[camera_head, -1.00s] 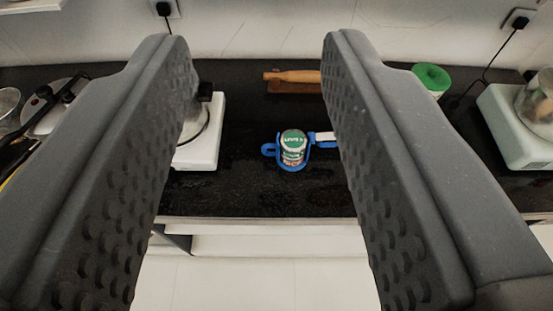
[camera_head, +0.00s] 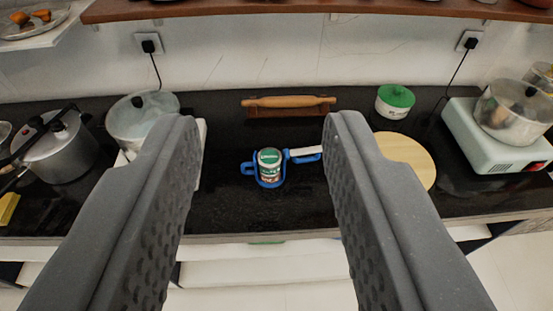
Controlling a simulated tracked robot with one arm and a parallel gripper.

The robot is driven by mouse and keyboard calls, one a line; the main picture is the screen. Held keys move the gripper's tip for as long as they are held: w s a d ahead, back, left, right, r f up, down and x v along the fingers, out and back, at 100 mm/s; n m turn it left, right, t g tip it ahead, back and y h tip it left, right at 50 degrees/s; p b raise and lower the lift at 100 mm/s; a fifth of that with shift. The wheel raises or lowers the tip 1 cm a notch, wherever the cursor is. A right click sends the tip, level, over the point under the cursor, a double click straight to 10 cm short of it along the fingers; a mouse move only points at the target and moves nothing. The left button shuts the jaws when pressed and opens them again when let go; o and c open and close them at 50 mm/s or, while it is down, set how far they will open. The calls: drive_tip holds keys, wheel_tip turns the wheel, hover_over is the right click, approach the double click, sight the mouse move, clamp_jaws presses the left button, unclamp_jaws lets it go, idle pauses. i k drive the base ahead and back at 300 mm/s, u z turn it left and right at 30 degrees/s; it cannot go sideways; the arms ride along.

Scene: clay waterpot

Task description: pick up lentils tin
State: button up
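The lentils tin (camera_head: 270,166) is a small can with a green top and a printed label. It stands on the black counter, with a blue handled object (camera_head: 248,168) around or against its lower part; I cannot tell which. My gripper (camera_head: 264,125) is wide open and empty. Its two grey studded fingers frame the tin from left and right in the picture. The tin appears well beyond the fingertips, with nothing between the fingers.
A white-handled blue item (camera_head: 305,154) lies right of the tin. A rolling pin (camera_head: 290,102) is behind. A round wooden board (camera_head: 408,160), a green-lidded container (camera_head: 395,101) and a pot on a stove (camera_head: 515,110) are right. Pots (camera_head: 55,148) stand left. A shelf (camera_head: 300,10) runs above.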

sight(268, 160)
drive_tip(key=i, duration=0.85)
drive_tip(key=u, duration=0.05)
